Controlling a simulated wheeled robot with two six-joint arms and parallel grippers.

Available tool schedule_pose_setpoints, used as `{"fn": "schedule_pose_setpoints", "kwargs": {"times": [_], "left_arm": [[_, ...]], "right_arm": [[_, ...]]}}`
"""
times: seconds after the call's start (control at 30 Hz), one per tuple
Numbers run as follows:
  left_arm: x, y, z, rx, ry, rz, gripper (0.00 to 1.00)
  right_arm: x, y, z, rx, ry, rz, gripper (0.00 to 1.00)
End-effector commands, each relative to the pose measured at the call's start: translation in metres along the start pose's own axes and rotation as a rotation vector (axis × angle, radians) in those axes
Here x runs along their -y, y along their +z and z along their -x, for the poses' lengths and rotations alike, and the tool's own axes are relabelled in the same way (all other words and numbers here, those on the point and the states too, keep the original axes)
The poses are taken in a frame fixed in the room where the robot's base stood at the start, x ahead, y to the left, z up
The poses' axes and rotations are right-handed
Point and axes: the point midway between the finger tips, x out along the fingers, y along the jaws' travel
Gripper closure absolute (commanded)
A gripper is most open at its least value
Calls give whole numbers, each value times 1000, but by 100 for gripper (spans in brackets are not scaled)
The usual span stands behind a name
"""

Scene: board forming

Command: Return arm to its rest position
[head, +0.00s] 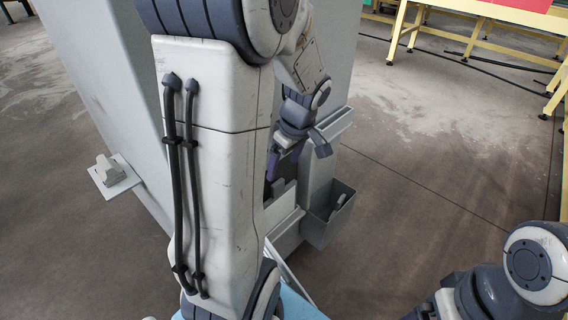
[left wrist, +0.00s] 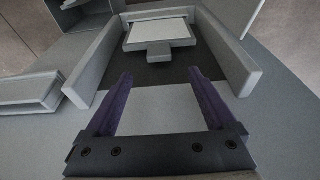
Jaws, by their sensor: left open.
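My left arm comes down through the middle of the head view. My left gripper (head: 284,163) is beyond it, partly hidden by the arm, close to the side of a grey machine (head: 95,75). In the left wrist view its two purple fingers (left wrist: 162,80) are wide apart with nothing between them. Ahead of them a pale flat plate with a small tab (left wrist: 160,34) lies in a walled grey fixture with a dark floor (left wrist: 232,58). The fingertips look apart from the plate. My right arm shows at the lower right; its gripper cannot be made out.
A grey bin (head: 318,228) with a small item in it hangs on the machine's side, below a grey ledge (head: 334,122). A white bracket (head: 116,178) sticks out at the left. Yellow-framed tables (head: 480,10) stand far off. The floor (head: 415,190) between is open, with dark cables farther back.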

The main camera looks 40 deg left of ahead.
Motion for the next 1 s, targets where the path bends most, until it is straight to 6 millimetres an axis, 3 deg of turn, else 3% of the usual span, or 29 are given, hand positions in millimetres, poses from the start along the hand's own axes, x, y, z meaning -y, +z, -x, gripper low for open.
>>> {"fn": "schedule_pose_setpoints", "kwargs": {"times": [0.27,0.73,1.0], "left_arm": [[-1,1,-4,0,0,-2,10],[-6,12,-60,1,0,-15,10],[-7,13,-68,0,2,-17,10]], "right_arm": [[0,0,-4,0,0,0,9],[-4,3,-48,0,0,0,9],[-4,3,-54,0,0,0,9]]}}
